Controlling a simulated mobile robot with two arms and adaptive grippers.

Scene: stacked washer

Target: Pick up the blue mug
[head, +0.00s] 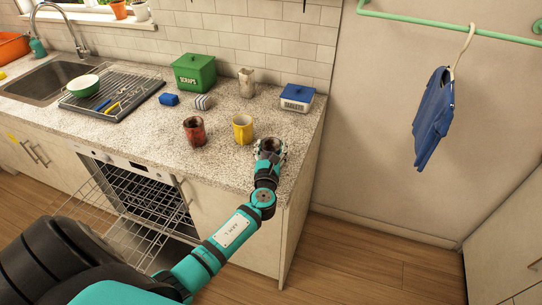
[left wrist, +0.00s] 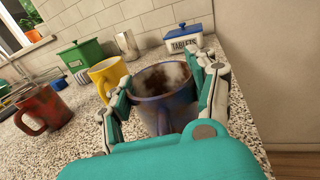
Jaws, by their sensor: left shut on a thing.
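The blue mug (left wrist: 168,112) is upright between the fingers of my left gripper (left wrist: 165,100) in the left wrist view. It is a dull purple-blue with brown stains on its rim and inside. The left gripper is shut on it, one finger on each side. In the head view my left gripper (head: 270,150) is at the counter's right front part, and its hand mostly hides the mug. I cannot tell whether the mug touches the counter. My right gripper is in neither view.
A yellow mug (head: 243,129) stands just left of the gripper, with a red mug (head: 194,131) further left. A tablets box (head: 297,98), a grey jug (head: 246,83) and a green scraps bin (head: 194,73) stand behind.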

